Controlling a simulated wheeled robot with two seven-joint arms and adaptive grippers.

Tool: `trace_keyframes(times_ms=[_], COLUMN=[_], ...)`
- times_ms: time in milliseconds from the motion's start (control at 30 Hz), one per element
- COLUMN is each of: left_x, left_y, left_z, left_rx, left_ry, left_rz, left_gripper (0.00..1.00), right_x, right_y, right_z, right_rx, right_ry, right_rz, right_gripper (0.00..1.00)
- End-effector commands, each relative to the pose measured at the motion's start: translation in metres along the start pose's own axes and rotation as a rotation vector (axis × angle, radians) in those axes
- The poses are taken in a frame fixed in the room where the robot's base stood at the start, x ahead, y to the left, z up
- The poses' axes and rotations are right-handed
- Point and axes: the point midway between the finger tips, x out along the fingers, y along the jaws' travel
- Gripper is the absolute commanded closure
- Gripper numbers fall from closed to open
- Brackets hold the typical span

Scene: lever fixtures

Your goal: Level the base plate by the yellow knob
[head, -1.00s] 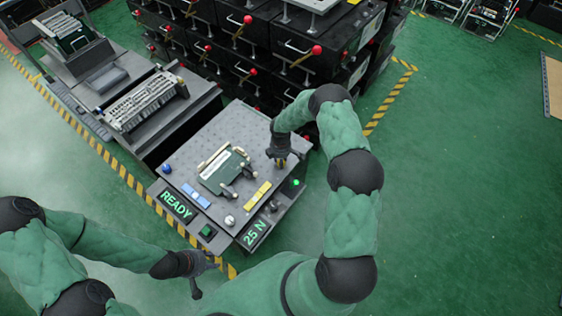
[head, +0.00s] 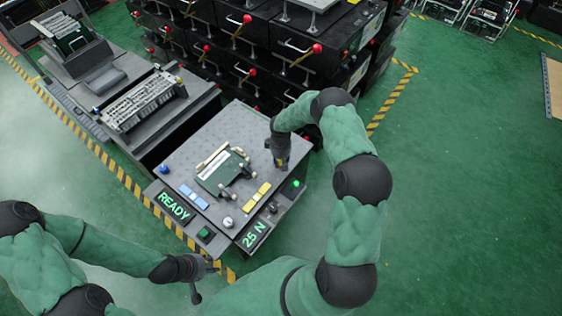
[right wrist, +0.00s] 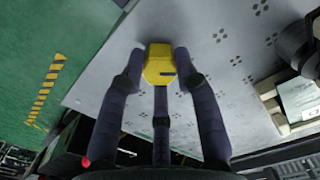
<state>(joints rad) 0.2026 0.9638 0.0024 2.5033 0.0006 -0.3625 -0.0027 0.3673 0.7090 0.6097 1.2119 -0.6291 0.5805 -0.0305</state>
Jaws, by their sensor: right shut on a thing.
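The grey base plate (head: 190,150) is the perforated top of a bench fixture; its tilt is too small to judge. It also shows in the right wrist view (right wrist: 210,75). The yellow knob (right wrist: 158,65) is a hexagonal head near the plate's edge in the right wrist view. My right gripper (right wrist: 160,75) has its fingers around it and is shut on it. My left gripper (head: 205,281) is empty, fingers apart, in front of the fixture.
A blue knob (head: 164,169) and a pale knob (head: 228,222) stand on the plate. Between them are a green clamped block (head: 222,170), a blue bar (head: 194,197) and a yellow bar (head: 257,196). Displays read READY (head: 173,206) and 25 N (head: 254,236). Black crates (head: 290,75) stand behind.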

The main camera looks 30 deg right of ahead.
Motion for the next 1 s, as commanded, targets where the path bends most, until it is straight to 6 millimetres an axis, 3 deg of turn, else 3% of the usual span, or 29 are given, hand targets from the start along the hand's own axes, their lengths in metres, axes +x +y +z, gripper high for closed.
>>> trace_keyframes(times_ms=[33, 433, 1000], left_x=[0.0018, 0.0038, 0.0040], left_y=[-0.0006, -0.0013, -0.0014], left_z=[-0.0001, -0.0002, -0.0002], left_rx=[0.000, 0.000, 0.000], left_ry=[0.000, 0.000, 0.000], left_rz=[0.000, 0.000, 0.000], left_gripper=[0.60, 0.60, 0.60], right_x=[0.0033, 0.0017, -0.0005], right_y=[-0.0065, -0.0044, -0.0017], right_z=[-0.0027, -0.0039, -0.0059], right_rx=[0.032, 0.263, 0.320], right_ry=[0.007, 0.010, 0.015], right_rz=[-0.007, -0.006, -0.003], right_gripper=[1.00, 1.00, 1.00])
